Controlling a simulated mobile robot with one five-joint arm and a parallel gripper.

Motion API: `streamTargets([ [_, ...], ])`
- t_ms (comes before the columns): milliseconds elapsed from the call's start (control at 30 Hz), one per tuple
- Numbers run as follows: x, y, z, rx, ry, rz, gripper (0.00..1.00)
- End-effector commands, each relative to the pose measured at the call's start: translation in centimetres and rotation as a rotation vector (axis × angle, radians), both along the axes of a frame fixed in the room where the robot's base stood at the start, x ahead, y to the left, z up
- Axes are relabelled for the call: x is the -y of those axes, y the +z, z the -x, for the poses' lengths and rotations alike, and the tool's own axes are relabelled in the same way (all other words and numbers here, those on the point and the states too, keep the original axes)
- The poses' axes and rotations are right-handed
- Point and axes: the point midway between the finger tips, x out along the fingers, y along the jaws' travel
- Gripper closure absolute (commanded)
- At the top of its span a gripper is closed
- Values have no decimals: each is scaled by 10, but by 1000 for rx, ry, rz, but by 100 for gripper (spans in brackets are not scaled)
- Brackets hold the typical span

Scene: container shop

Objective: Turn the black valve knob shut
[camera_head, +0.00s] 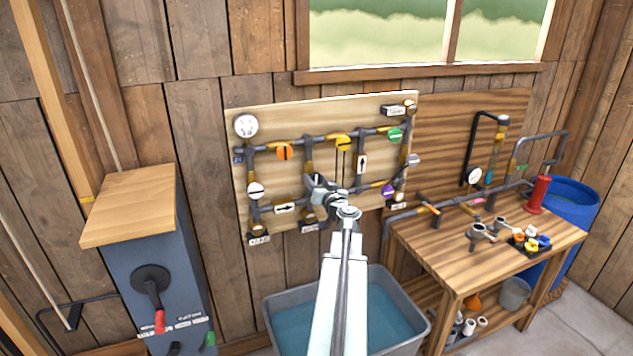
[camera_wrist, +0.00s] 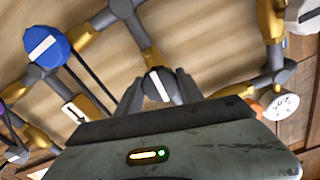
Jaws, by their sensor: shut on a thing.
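The black valve knob (camera_wrist: 157,83) with a white line on its face sits on a brass-coloured pipe fitting in the middle of the wrist view. The white line tilts slightly and runs roughly along the pipe above it. My gripper (camera_wrist: 160,90) is shut on the knob, one grey finger on each side. In the head view my gripper (camera_head: 324,190) is against the middle of the pipe board (camera_head: 270,115), and it hides the knob there.
Other knobs are close by: blue (camera_wrist: 46,46), orange (camera_head: 284,152), yellow (camera_head: 343,143), green (camera_head: 395,135), purple (camera_head: 388,189) and white (camera_head: 255,190). A grey water tub (camera_head: 273,309) stands below. A wooden workbench (camera_head: 455,262) is on the right, a blue-grey cabinet (camera_head: 127,260) on the left.

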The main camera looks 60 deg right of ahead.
Motion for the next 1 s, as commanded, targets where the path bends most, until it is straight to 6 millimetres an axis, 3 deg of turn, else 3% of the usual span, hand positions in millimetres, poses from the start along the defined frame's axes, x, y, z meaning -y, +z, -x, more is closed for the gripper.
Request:
streamTargets([
  [1000,0,-1,2,537,-3,-730,96],
])
